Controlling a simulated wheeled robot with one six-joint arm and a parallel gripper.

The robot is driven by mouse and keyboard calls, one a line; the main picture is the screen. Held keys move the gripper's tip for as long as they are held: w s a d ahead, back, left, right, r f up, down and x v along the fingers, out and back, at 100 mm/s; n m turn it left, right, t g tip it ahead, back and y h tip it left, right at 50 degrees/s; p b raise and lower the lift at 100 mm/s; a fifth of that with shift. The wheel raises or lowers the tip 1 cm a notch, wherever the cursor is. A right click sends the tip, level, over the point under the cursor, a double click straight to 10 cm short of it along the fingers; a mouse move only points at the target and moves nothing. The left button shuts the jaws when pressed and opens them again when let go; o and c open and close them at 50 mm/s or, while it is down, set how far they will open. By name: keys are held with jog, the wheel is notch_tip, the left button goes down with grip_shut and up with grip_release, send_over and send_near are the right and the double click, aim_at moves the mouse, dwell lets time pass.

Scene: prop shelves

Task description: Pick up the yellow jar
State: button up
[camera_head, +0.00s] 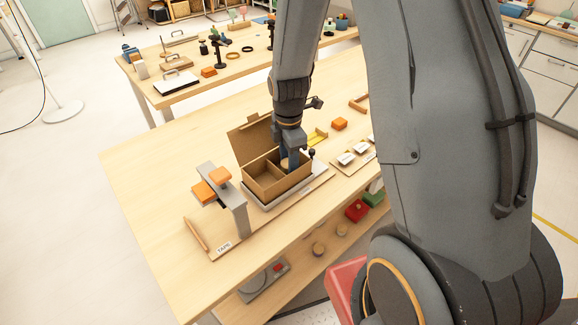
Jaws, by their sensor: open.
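My gripper (288,163) points down into the right compartment of an open cardboard box (265,193) on the table. Its fingers are partly hidden by the box wall and too small to make out. A small pale yellowish round thing (284,164) shows between or beside the fingers inside the box. It may be the yellow jar, but I cannot tell for sure, nor whether the fingers touch it. The left compartment of the box looks empty. The box lid stands up at the back.
A tape stand (236,205) with orange blocks is left of the box. A yellow tray (317,138), an orange block (340,124) and a board with white pieces (354,153) lie to the right. A lower shelf holds a red box (356,210). The table's left end is clear.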

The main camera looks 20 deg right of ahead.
jog(key=shift+f, duration=0.1)
jog(key=c, duration=0.6)
jog(key=shift+c, duration=0.7)
